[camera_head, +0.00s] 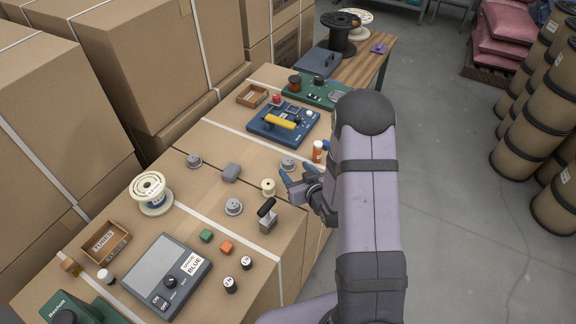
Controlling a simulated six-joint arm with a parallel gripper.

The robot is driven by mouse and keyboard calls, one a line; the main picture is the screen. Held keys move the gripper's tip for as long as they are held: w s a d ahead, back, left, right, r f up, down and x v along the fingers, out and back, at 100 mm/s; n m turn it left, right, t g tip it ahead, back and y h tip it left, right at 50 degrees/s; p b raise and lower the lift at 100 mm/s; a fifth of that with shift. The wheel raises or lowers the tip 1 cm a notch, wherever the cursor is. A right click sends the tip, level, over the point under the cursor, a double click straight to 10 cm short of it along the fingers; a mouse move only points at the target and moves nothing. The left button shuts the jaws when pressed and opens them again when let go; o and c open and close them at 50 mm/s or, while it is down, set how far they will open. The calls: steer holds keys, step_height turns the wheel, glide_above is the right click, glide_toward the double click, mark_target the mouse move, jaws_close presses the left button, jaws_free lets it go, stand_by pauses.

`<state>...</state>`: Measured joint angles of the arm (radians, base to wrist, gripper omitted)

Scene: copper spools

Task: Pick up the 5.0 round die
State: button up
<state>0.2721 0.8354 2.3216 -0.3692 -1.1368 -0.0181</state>
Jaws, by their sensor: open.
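Three round grey discs that look like dies lie flat on the cardboard-box top: one at the back left (194,161), one nearer the front (233,207), and one at the right (288,165). Their markings are too small to read, so I cannot tell which is the 5.0 die. My gripper (296,182) is open and appears empty. In the picture it is just below the right disc and right of a small cream spool (268,187). My arm hides part of the table's right side.
A scale-like device (148,264) and wooden tray (105,241) are at front left. Tall boxes (165,60) line the back left.

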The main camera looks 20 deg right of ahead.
mark_target(289, 162)
steer(key=shift+w+t, duration=0.2)
steer(key=shift+t, duration=0.2)
steer(key=shift+p+x, duration=1.2)
steer(key=shift+x, duration=2.4)
steer(key=shift+d, duration=0.1)
jaws_close()
